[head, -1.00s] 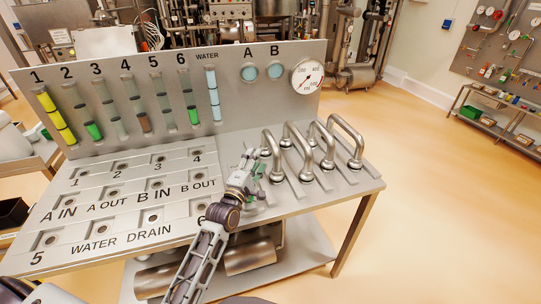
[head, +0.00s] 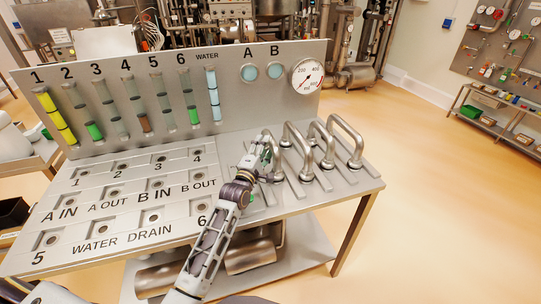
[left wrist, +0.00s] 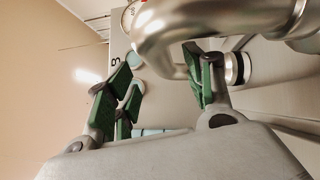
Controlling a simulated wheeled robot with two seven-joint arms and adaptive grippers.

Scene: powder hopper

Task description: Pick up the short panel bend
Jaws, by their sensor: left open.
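Several steel U-shaped panel bends stand in a row at the right of the panel table. The leftmost bend (head: 276,158) looks the smallest; I take it as the short panel bend. My left gripper (head: 263,150) is beside its arch and partly covers it. In the left wrist view a shiny curved pipe (left wrist: 168,38) crosses close at the top and comes down by the fingers. My left gripper (left wrist: 160,85) is open there, its green pads apart, with the pipe partly between them; contact cannot be told. My right gripper is not in view.
Other bends (head: 345,140) stand close on the right. The upright panel (head: 230,105) with tubes and a gauge (head: 307,76) rises behind. The flat table with numbered ports (head: 130,200) lies to the left, clear of loose objects.

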